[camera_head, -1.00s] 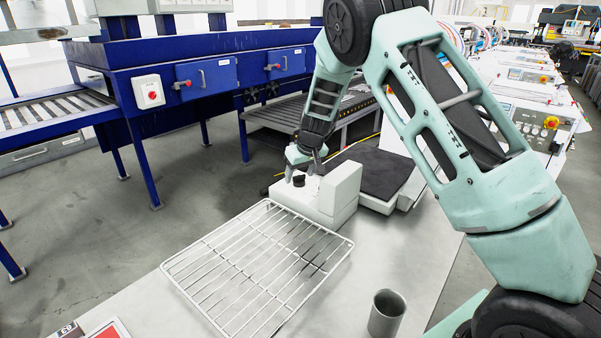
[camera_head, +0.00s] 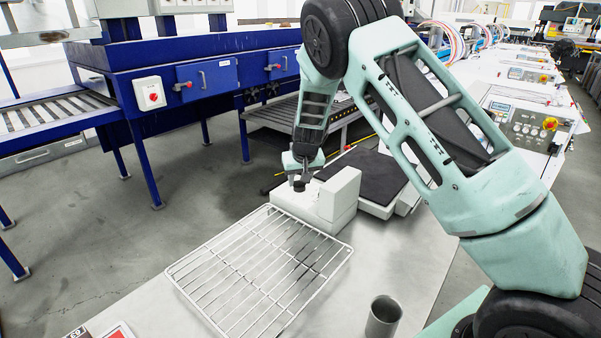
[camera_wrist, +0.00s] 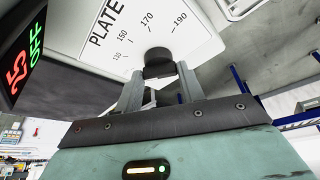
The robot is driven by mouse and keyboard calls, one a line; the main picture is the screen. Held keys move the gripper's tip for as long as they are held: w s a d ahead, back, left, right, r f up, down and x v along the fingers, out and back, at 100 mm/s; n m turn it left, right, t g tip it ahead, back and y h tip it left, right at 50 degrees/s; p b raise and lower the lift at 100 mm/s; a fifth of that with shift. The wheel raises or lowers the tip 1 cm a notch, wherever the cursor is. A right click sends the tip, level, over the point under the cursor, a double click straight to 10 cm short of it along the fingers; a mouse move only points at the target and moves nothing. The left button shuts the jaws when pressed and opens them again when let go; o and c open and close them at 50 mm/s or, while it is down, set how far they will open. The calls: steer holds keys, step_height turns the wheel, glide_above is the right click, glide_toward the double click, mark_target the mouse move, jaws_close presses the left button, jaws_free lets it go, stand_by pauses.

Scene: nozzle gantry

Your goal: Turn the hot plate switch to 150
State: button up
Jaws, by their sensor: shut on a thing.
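The hot plate (camera_head: 341,197) is a white block at the table's far end, with a dark slab behind it. Its dark round switch (camera_wrist: 158,63) shows in the wrist view on a white face marked "PLATE" (camera_wrist: 103,22) and a scale that includes 150, 170 and 190. My gripper (camera_head: 299,184) points down at the switch, and its fingers are closed on the switch's two sides in the wrist view (camera_wrist: 160,75). No pointer mark on the switch is readable. A dark display (camera_wrist: 22,55) shows red digits and a green "OFF".
A white wire rack (camera_head: 262,268) lies on the grey table in front of the hot plate. A grey cup (camera_head: 384,317) stands at the near right. A blue machine (camera_head: 210,72) stands behind, across the floor gap.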

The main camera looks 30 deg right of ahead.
steer(key=m+p, duration=0.1)
steer(key=m+h+p, duration=0.1)
steer(key=p, duration=0.1)
steer(key=shift+a+r+m, duration=0.2)
steer(key=shift+r+m, duration=0.05)
steer(key=shift+m, duration=0.15)
steer(key=m+g+h+p, duration=0.1)
steer(key=m, duration=0.1)
steer(key=shift+w+f+m+p, duration=0.1)
steer(key=shift+w+m+p, duration=0.05)
steer(key=shift+m+p, duration=0.25)
steer(key=shift+f+m+g+h, duration=0.1)
steer(key=shift+m+g+h, duration=0.2)
steer(key=shift+m, duration=0.9)
steer(key=shift+w+a+m+g+h, duration=0.15)
steer(key=shift+m+g+h, duration=0.2)
steer(key=shift+m, duration=1.25)
steer(key=o, duration=1)
steer(key=b+v, duration=0.2)
steer(key=v, duration=0.6)
steer(key=b+v, duration=0.2)
steer(key=v, duration=0.7)
steer(key=shift+w+r, duration=0.2)
steer(key=shift+r, duration=0.05)
